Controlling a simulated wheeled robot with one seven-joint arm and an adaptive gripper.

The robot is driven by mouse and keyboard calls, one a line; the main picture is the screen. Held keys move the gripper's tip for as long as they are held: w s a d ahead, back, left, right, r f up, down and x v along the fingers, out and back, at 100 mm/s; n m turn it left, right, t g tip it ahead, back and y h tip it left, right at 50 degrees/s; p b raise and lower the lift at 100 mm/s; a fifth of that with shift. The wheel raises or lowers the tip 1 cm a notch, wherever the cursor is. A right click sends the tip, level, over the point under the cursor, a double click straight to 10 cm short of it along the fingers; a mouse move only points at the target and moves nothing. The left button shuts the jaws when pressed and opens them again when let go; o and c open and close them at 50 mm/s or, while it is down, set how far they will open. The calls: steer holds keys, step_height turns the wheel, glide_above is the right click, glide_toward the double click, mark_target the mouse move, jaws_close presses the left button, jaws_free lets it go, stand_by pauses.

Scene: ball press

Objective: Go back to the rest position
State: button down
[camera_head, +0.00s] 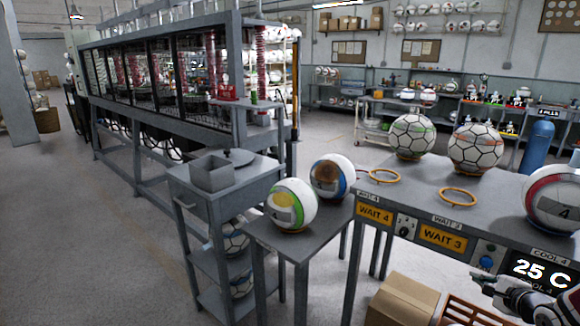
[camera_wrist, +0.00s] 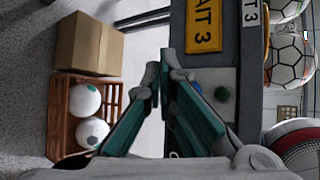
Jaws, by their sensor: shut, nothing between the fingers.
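My gripper (camera_head: 484,281) shows at the lower right of the head view, in front of the grey press table (camera_head: 400,190). In the wrist view my gripper (camera_wrist: 160,82) has its two teal-padded fingers close together at the tips, with nothing between them. The table front with its yellow WAIT 3 label (camera_head: 443,238) is just beyond the fingers. A blue button (camera_head: 487,262) sits on the table front close to the gripper; I cannot tell if they touch. The display (camera_head: 541,270) reads 25 C.
A ball (camera_head: 553,198) sits at the table's right, with two balls (camera_head: 412,137) (camera_head: 475,148) behind. Two empty orange rings (camera_head: 384,176) (camera_head: 458,196) lie on top. A cardboard box (camera_head: 401,300) and a crate (camera_wrist: 60,143) of balls stand below. Open floor lies left.

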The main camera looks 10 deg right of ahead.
steer(key=s+a+r+n+g+h+p, duration=0.1)
steer(key=a+r+n+g, duration=0.2)
steer(key=a+r+n, duration=0.6)
steer(key=s+a+r+n+g+h+p, duration=0.1)
steer(key=a+r+n+g, duration=0.25)
steer(key=a+r, duration=1)
steer(key=s+a+r+n+y, duration=0.1)
steer(key=s+a+r+n, duration=0.2)
steer(key=s+a, duration=0.4)
steer(key=s+a+r+n+g+y, duration=0.1)
steer(key=s+a+r+n, duration=0.2)
steer(key=s+a, duration=0.3)
steer(key=s+a+r+n+g+y+p, duration=0.1)
steer(key=s+a+n, duration=0.4)
steer(key=s, duration=0.6)
step_height(320, 180, up, 2)
steer(key=a+y, duration=0.1)
steer(key=a, duration=0.1)
steer(key=shift+s+a, duration=0.3)
steer(key=shift+r, duration=0.15)
